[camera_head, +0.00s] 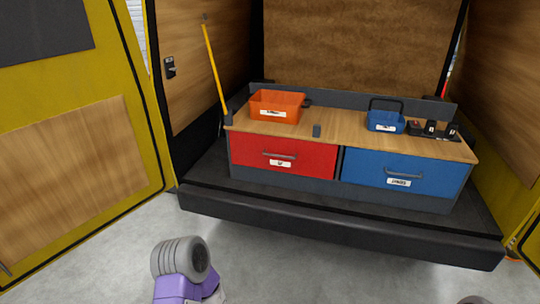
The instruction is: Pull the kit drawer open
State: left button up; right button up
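Two drawers sit side by side under a wooden worktop in the back of a vehicle. The red drawer (310,159) is on the left, with a dark bar handle (280,155) and a white label (280,163) bearing a small mark. The blue drawer (362,167) is on the right, with a grey bar handle (404,174) and a white label (399,182). The labels are too small to read, so I cannot tell which is the kit drawer. Both drawer fronts look flush and closed. Purple and grey parts of my arm show at the bottom; neither gripper is in view.
A black bumper (330,225) juts out below the drawers. The grey floor before it is clear. A yellow door stands left.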

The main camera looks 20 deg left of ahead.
aim_at(290, 155)
jog(key=u, duration=0.45)
jog(key=i, duration=0.5)
jog(key=u, duration=0.7)
jog(key=i, duration=1.55)
jog(key=z, duration=0.6)
